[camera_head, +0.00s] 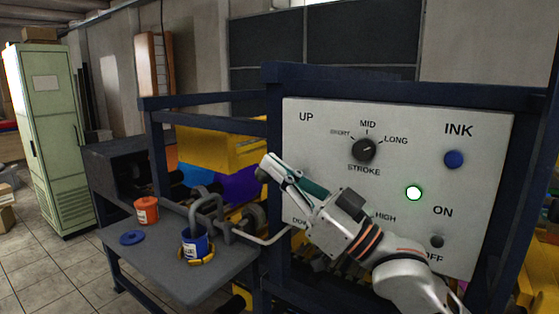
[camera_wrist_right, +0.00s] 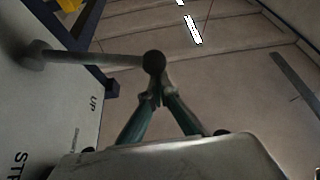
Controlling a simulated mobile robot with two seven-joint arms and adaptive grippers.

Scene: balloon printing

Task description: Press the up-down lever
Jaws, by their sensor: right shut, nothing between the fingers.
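The up-down lever is a grey rod with a dark round knob (camera_wrist_right: 154,62), standing out from the control panel in the right wrist view. In the head view a dark knob (camera_head: 262,174) shows at the tip of my right gripper (camera_head: 274,166), in front of the panel's left edge. The gripper's teal fingers are closed together, and their tips (camera_wrist_right: 157,95) appear at or very close to the knob in the wrist view. I cannot tell whether they touch. In the head view the lever's base is hidden behind the gripper. My left gripper is not in view.
A grey table (camera_head: 150,262) at left holds ink cans and a bent pipe.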

